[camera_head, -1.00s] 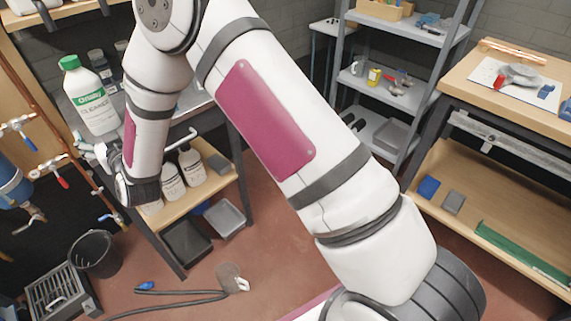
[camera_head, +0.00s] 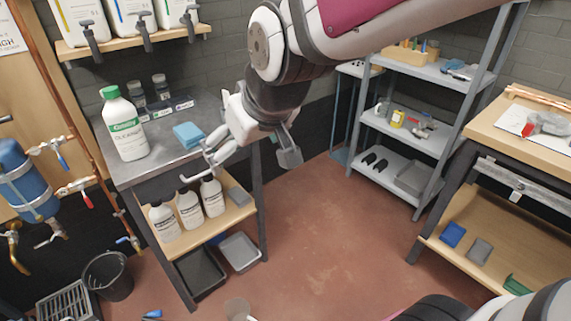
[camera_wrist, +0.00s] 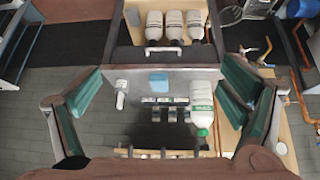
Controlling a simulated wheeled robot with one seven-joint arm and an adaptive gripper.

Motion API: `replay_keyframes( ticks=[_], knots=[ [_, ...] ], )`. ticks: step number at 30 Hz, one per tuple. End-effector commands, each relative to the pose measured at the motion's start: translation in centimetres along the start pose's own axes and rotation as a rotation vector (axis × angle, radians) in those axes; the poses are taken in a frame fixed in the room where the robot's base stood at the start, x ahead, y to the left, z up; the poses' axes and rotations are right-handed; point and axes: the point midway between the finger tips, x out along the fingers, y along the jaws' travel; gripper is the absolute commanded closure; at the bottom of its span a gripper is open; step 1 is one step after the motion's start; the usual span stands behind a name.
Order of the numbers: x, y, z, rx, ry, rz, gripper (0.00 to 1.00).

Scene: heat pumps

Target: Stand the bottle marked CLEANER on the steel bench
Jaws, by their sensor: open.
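A large white bottle (camera_head: 125,125) with a green cap and green label band stands upright on the steel bench (camera_head: 166,150). My gripper (camera_head: 248,155) is open and empty, in front of the bench's right side. Its green-padded fingers (camera_wrist: 163,95) are spread wide in the wrist view.
A blue sponge (camera_head: 188,134) and small dark jars (camera_head: 161,86) are on the bench. Copper pipes with valves (camera_head: 78,187) run at the left. A black bucket (camera_head: 107,276) is on the floor. Grey shelving (camera_head: 430,142) and a wooden workbench (camera_head: 535,125) stand at the right.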

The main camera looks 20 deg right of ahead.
Motion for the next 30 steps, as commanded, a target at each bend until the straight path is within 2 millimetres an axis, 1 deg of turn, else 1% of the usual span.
replay_keyframes(
  ticks=[1, 2, 3, 5, 6, 9, 12, 15, 18, 26, 29, 30],
  knots=[
    [-1.9, 0.8, 2.3, 0.025, -0.040, 0.014, 0.09],
    [-3.0, 1.1, 3.7, 0.041, -0.073, 0.020, 0.09],
    [-4.2, 1.6, 5.8, 0.064, -0.116, 0.028, 0.09],
    [-6.0, 2.0, 8.8, 0.097, -0.178, 0.037, 0.09],
    [-7.1, 2.2, 10.6, 0.119, -0.214, 0.043, 0.09],
    [-9.3, 2.4, 14.7, 0.165, -0.296, 0.050, 0.09],
    [-10.8, 2.4, 17.4, 0.197, -0.353, 0.054, 0.09],
    [-11.5, 2.4, 18.9, 0.213, -0.385, 0.056, 0.09],
    [-11.7, 2.4, 19.4, 0.219, -0.397, 0.056, 0.09],
    [-11.9, 2.4, 19.2, 0.217, -0.394, 0.056, 0.09],
    [-13.0, 2.4, 18.5, 0.216, -0.376, 0.059, 0.09],
    [-13.7, 2.4, 18.1, 0.215, -0.365, 0.061, 0.09]
  ],
)
